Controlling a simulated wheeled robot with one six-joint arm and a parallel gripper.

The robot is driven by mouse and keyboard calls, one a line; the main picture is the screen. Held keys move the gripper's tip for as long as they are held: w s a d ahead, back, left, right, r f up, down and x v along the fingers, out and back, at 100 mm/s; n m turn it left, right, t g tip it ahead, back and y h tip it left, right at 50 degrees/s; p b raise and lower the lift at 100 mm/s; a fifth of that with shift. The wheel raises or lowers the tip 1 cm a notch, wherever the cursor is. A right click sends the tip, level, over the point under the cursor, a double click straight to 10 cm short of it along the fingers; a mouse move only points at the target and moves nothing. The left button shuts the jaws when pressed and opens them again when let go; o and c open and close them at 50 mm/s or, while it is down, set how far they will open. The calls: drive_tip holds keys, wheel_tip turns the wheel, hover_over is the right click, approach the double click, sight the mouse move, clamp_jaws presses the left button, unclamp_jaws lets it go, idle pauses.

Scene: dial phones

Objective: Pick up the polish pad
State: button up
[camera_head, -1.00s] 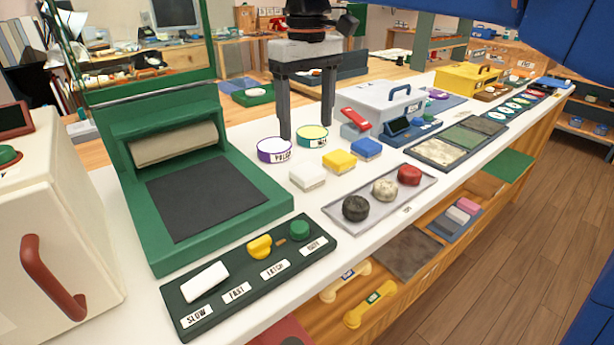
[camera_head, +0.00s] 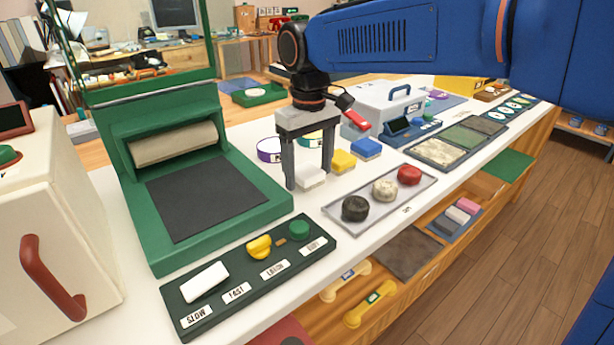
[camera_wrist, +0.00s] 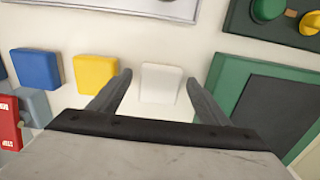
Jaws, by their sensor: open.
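A white block-shaped pad (camera_head: 312,179) lies on the white counter in the head view, in a row with a yellow pad (camera_head: 343,160) and a blue pad (camera_head: 366,148). None of the three carries a label I can read. My gripper (camera_head: 308,183) is open and points down at the white pad, with a finger to each side. In the wrist view the white pad (camera_wrist: 161,84) lies between the fingertips, nearer the middle than the yellow pad (camera_wrist: 96,76). I cannot tell whether the fingers touch it.
A green press (camera_head: 200,180) stands left of my gripper. A tray (camera_head: 352,225) with black, cream and red round pieces lies to the right. A purple-rimmed tin (camera_head: 268,150) stands close behind the fingers. A labelled dark panel (camera_head: 245,275) lies in front.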

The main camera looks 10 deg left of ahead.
sight(309, 172)
drive_tip(key=shift+f, duration=0.2)
drive_tip(key=c, duration=1.2)
drive_tip(key=shift+o, duration=0.2)
wheel_tip(309, 172, up, 10)
drive_tip(key=o, duration=0.5)
drive_tip(key=c, duration=0.4)
